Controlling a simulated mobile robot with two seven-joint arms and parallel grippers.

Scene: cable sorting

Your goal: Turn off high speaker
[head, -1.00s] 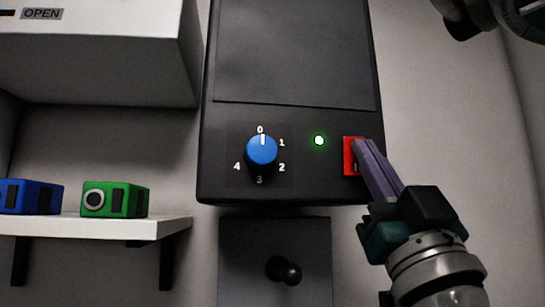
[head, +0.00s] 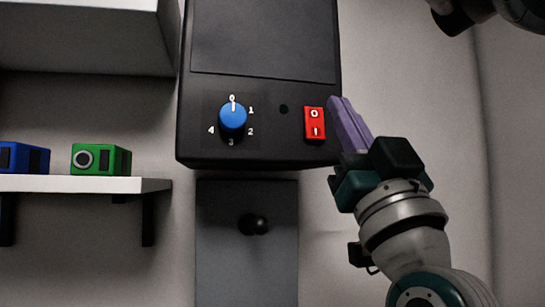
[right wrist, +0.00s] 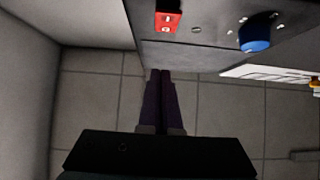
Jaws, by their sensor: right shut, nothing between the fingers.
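The black speaker (head: 262,35) hangs high on the wall. Its red rocker switch (head: 315,124), marked 0 and I, is on the lower right of its front. The small indicator light (head: 284,109) left of the switch is dark. A blue knob (head: 233,117) has its white mark at 0. My right gripper (head: 336,100) is shut and empty, just right of the switch and apart from it. In the right wrist view, its purple fingers (right wrist: 160,75) are together below the red switch (right wrist: 168,20). My left gripper is not seen clearly.
A white shelf (head: 85,184) on the left holds a green box (head: 100,159) and a blue box (head: 24,158). A grey panel with a black knob (head: 252,224) is below the speaker. The wall to the right is clear.

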